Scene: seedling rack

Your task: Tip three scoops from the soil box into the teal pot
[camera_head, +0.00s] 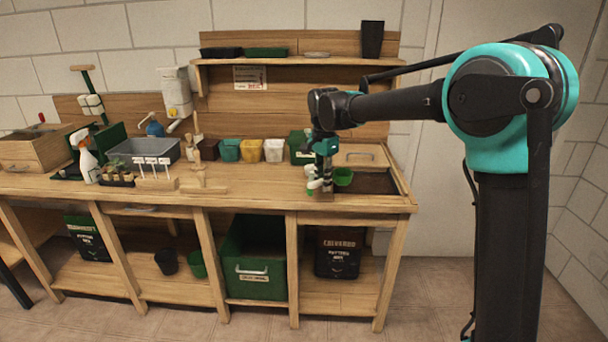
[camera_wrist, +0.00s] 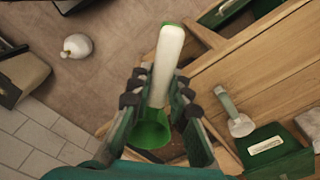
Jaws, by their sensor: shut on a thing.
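My gripper (camera_head: 324,168) is above the right end of the bench, shut on a scoop with a white handle (camera_wrist: 166,65) and a green bowl (camera_wrist: 148,133). The bowl also shows in the head view (camera_head: 343,177), by the dark soil box (camera_head: 376,184) set into the bench top. The visible inside of the bowl looks bare green; my fingers hide part of the scoop, and I cannot tell whether it holds soil. The teal pot (camera_head: 230,150) stands left of my gripper, in the row at the back of the bench. I cannot see inside it.
A yellow pot (camera_head: 252,150) and a white pot (camera_head: 274,150) stand right of the teal pot. A green box (camera_head: 301,147) lies between them and my gripper. A shelf (camera_head: 298,60) overhangs the back.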

